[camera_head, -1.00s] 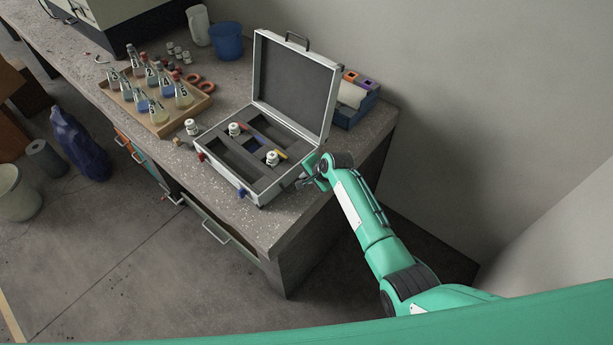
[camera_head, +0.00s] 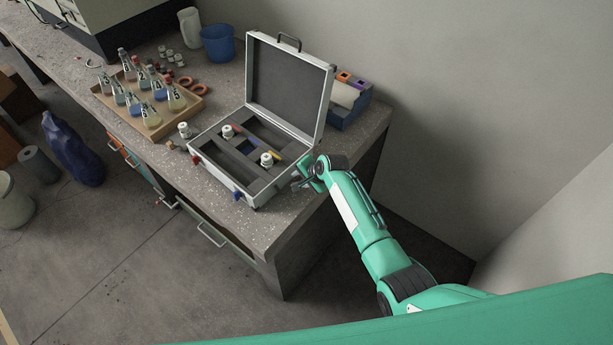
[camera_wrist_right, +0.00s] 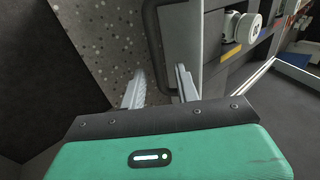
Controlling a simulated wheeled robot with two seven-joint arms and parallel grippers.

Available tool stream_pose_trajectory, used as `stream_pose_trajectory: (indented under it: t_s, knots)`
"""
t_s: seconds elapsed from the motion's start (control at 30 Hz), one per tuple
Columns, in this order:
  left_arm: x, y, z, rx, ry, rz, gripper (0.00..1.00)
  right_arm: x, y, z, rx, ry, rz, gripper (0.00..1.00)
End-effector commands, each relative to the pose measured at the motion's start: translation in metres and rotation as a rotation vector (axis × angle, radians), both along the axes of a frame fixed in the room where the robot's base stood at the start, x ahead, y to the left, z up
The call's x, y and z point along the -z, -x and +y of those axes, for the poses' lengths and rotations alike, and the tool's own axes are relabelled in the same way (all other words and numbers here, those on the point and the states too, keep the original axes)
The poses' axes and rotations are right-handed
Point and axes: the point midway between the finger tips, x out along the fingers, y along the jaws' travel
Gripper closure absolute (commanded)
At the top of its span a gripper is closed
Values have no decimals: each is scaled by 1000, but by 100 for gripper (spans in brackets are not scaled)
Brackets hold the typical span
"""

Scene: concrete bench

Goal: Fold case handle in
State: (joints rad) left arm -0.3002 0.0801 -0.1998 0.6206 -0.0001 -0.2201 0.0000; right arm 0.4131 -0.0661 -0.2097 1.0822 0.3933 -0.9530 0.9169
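The open silver case (camera_head: 258,193) sits on the bench with its lid (camera_head: 287,88) raised. A dark handle (camera_head: 289,40) stands out from the lid's top edge. In the right wrist view, a dark curved handle (camera_wrist_right: 153,45) projects from the case's pale side wall. My right gripper (camera_head: 301,181) is beside the right side of the case. Its fingers (camera_wrist_right: 160,90) are apart, and the lower end of the dark handle shows between them; I cannot tell whether they touch it. My left gripper is not in view.
White-capped jars (camera_head: 266,159) stand in the case's foam slots, with one jar (camera_head: 183,130) outside. A wooden tray (camera_head: 195,104) of flasks is left of the case. A blue box (camera_head: 352,112) stands behind the lid, near the wall. The bench's front strip is clear.

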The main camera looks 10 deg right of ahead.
Motion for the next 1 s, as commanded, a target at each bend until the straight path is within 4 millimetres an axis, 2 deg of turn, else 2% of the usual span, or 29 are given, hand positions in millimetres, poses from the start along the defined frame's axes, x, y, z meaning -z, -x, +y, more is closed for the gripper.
stream_pose_trajectory:
  t_s: [0.17, 0.7, 1.0]
  knots:
    - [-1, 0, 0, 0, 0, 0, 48, -11, 7, -6, 1, 0, -1, 68]
    - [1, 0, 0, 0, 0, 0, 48, -79, 45, -41, 1, 0, -3, 68]
    - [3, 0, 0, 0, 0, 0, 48, -105, 59, -53, 1, 0, -1, 68]
